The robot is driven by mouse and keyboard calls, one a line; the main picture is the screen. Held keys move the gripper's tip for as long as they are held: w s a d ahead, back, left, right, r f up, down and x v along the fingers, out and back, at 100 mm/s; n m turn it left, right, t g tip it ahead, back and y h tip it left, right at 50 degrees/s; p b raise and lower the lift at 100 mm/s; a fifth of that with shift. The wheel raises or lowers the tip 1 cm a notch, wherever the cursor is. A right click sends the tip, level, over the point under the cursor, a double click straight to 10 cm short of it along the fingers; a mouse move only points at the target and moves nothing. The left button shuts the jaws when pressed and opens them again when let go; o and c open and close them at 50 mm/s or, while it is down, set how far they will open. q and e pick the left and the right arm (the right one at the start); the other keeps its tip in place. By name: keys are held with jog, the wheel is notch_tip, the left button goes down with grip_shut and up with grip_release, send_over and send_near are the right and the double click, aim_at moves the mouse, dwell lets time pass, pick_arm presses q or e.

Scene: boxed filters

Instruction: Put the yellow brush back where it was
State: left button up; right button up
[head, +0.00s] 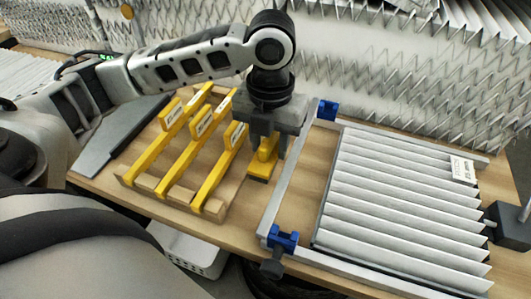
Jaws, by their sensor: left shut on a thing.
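The yellow brush (263,165) is upright beneath my left gripper (266,143), with its dark underside at or just above the wooden table. My left gripper points down and is shut on the brush's upper part. The fingers hide part of the brush. The brush is between a wooden rack (175,195) holding several yellow bars with white labels, on its left, and a metal clamp frame on its right. Whether the brush touches the table is hard to tell. My right gripper is not in view.
A pleated filter (400,205) lies within the metal frame with blue corner clamps (283,238). A grey metal plate (115,140) lies left of the rack. A white bin (190,250) is below the table's front edge.

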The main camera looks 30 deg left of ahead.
pick_arm(q)
jog(key=shift+w+a+f, duration=0.15)
jog(key=shift+a+f, duration=0.25)
jog(key=shift+f, duration=0.15)
jog(key=shift+a+f, duration=0.25)
jog(key=shift+f, duration=0.95)
jog(key=shift+w+f, duration=0.1)
jog(key=shift+f, duration=0.45)
jog(key=shift+f, duration=0.15)
jog(key=o, duration=0.6)
